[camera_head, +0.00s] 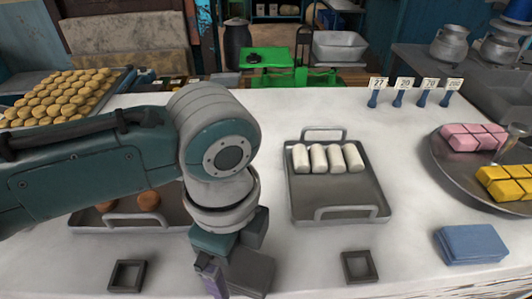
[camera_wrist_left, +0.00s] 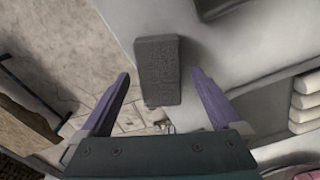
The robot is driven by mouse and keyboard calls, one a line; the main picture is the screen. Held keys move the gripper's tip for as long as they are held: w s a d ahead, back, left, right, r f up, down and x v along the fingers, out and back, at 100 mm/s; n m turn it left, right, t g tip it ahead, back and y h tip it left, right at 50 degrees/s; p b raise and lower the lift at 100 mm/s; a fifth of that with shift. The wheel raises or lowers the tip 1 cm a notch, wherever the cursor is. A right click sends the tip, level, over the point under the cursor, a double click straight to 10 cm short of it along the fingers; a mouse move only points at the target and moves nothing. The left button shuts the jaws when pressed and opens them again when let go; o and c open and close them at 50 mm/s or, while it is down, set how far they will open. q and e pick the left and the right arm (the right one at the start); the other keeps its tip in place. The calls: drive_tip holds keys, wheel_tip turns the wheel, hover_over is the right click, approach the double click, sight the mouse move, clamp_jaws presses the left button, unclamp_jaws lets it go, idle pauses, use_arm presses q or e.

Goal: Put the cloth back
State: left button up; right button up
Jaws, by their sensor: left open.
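A grey, flat rectangular piece that looks like a folded cloth (camera_head: 252,273) lies at the front edge of the white counter, partly hidden by my left gripper (camera_head: 228,278). In the left wrist view the grey cloth (camera_wrist_left: 158,85) lies ahead of and between the two purple fingers of my left gripper (camera_wrist_left: 161,76). The fingers are open, with a gap on both sides of the cloth. A blue folded cloth (camera_head: 470,245) lies flat at the front right of the counter. My right gripper is not in view.
A metal tray (camera_head: 338,205) with several white rolls stands in the middle. Another tray (camera_head: 130,222) with brown round items is partly behind my left arm. Small dark square frames (camera_head: 127,275) (camera_head: 359,266) lie in front. A round platter (camera_head: 440,170) holds pink and yellow blocks.

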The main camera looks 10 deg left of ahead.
sight(237, 264)
use_arm(q)
drive_tip(key=shift+r, duration=0.2)
wheel_tip(237, 264, up, 12)
drive_tip(key=s+d+f+n+t+h, duration=0.2)
drive_tip(key=s+f+n+h, duration=0.1)
drive_tip(key=s+n, duration=0.4)
drive_tip(key=s+a+f+n+t+y, duration=0.1)
drive_tip(key=s+a+n, duration=0.4)
drive_tip(key=a+n, duration=0.5)
drive_tip(key=shift+a+t+y, duration=0.3)
drive_tip(key=shift+a+y, duration=0.35)
drive_tip(key=shift+y, duration=0.25)
drive_tip(key=shift+s, duration=0.2)
